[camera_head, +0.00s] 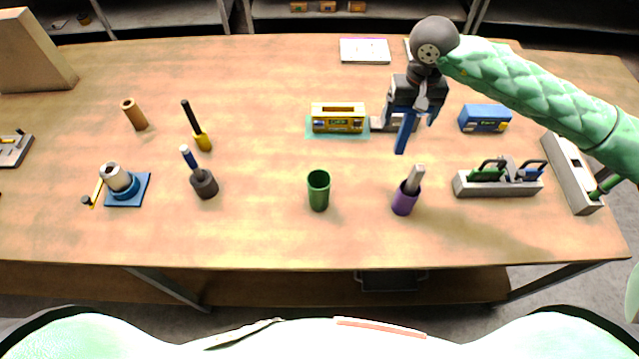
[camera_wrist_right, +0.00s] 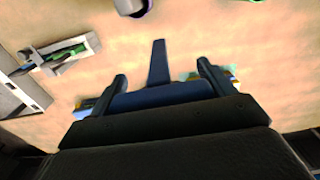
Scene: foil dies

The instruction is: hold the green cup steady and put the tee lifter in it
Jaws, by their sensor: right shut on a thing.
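The green cup (camera_head: 318,190) stands upright and open-topped near the table's front middle. Nothing holds it. The tee lifter (camera_head: 405,132) is blue, with a flat stem and a crossbar. My right gripper (camera_head: 424,106) is shut on it, above the table, behind and to the right of the green cup. In the right wrist view the crossbar (camera_wrist_right: 160,95) lies between the fingers (camera_wrist_right: 162,76) and the stem points away from the palm. A green edge at the top of that view may be the cup. My left gripper is not in view.
A purple cup (camera_head: 404,201) with a grey tool stands right of the green cup. A yellow box (camera_head: 337,118) on a teal mat is behind it. A grey rack (camera_head: 498,187) and a blue box (camera_head: 485,118) are on the right. Table around the green cup is clear.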

